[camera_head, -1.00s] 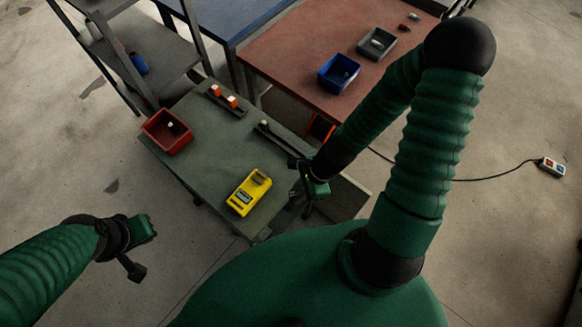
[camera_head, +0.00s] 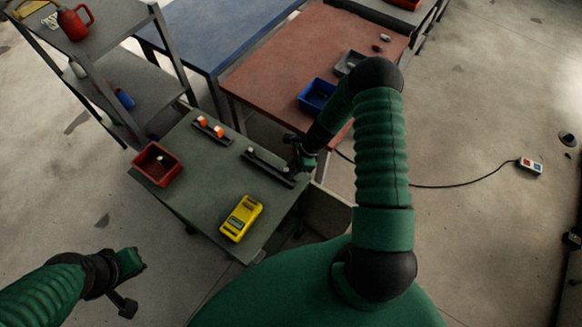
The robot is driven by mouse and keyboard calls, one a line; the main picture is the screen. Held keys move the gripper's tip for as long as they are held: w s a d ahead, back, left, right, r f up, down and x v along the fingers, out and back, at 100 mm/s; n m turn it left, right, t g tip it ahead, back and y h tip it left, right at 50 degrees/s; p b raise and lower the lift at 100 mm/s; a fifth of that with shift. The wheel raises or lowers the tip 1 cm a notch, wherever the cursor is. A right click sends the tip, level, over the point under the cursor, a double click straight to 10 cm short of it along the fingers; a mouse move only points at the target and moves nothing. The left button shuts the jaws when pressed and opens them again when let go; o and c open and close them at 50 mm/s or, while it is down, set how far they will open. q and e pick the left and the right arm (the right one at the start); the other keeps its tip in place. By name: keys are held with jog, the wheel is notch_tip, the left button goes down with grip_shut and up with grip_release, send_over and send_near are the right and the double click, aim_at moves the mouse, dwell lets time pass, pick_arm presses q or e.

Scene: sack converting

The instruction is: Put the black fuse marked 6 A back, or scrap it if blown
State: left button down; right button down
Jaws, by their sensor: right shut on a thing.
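My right gripper (camera_head: 296,160) is at the right end of a dark fuse rail (camera_head: 268,168) on the green-grey table (camera_head: 215,185). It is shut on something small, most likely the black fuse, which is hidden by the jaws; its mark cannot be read. I cannot tell whether it touches the rail. A small pale piece stands at the rail's left end. A yellow tester (camera_head: 241,218) lies near the front edge. A red bin (camera_head: 143,171) with a small pale thing inside stands at the left. My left gripper (camera_head: 136,283) hangs off the table, its jaws unclear.
A red-brown table (camera_head: 270,70) behind bears a blue bin (camera_head: 316,96) and a grey bin (camera_head: 348,64). A blue table (camera_head: 215,35) and a shelf rack (camera_head: 120,75) stand at the back left. A cable runs over the floor to a socket block (camera_head: 530,166).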

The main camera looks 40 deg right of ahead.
jog(key=shift+w+d+f+b, duration=0.1)
jog(key=shift+d+f+b, duration=0.25)
jog(key=shift+f, duration=0.15)
jog(key=c, duration=1.6)
grip_release()
jog(key=o, duration=0.3)
jog(key=shift+a+r, duration=0.1)
jog(key=shift+a, duration=0.05)
